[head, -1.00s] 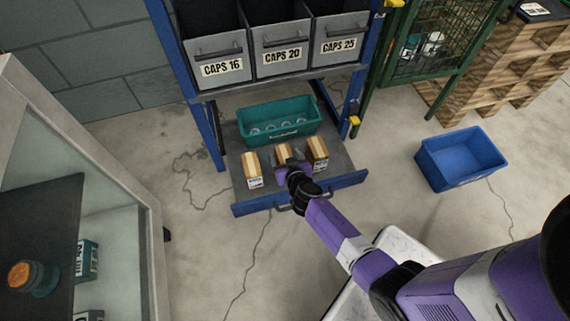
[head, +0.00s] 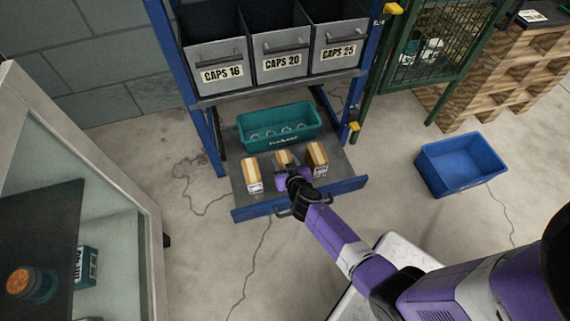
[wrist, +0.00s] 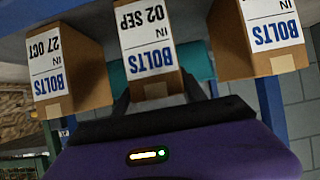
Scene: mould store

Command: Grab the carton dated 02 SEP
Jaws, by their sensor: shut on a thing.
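Three small cardboard cartons stand in a row on the pulled-out drawer (head: 240,187). The carton dated 02 SEP (wrist: 147,42) is the middle one, its white BOLTS label upside down in the wrist view; it also shows in the head view (head: 284,157). My gripper (head: 287,172) is at this middle carton and shut on it, with the dark fingers partly hidden in the wrist view (wrist: 155,98). The carton dated 27 OCT (wrist: 62,68) is on the left in the wrist view. Another BOLTS carton (wrist: 262,38) is on the right, its date out of frame.
A teal bin (head: 279,139) with several round items sits behind the cartons. Grey CAPS bins (head: 222,75) fill the shelf above. The blue rack post (head: 208,145) stands left of the drawer. An empty blue crate (head: 440,178) is on the floor to the right.

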